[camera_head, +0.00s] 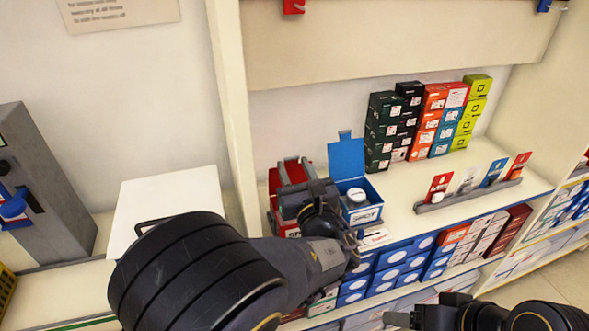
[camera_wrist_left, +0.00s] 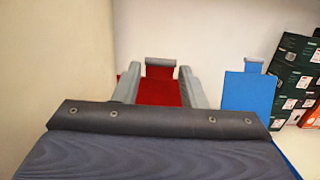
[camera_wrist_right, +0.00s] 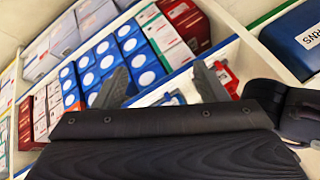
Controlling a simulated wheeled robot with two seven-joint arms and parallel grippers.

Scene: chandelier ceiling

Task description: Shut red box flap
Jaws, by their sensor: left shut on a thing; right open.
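The red box (camera_head: 275,216) stands on the shelf, left of an open blue box, and is largely hidden behind my left gripper (camera_head: 292,172). Its red flap (camera_wrist_left: 163,93) stands up between the two grey fingers of my left gripper (camera_wrist_left: 160,86) in the left wrist view. The fingers are shut on the flap's sides. The inside of the red box is hidden. My right gripper (camera_head: 400,319) is low at the bottom right of the head view. In the right wrist view its fingers (camera_wrist_right: 160,84) are apart and nothing is between them.
The open blue box (camera_head: 362,209) holds a white-lidded jar (camera_head: 357,195). Stacked coloured boxes (camera_head: 432,120) stand behind to the right. A card rack (camera_head: 470,196) sits on the shelf's right. Blue boxes (camera_head: 388,274) fill the shelf below. A shelf post (camera_head: 236,100) is close left.

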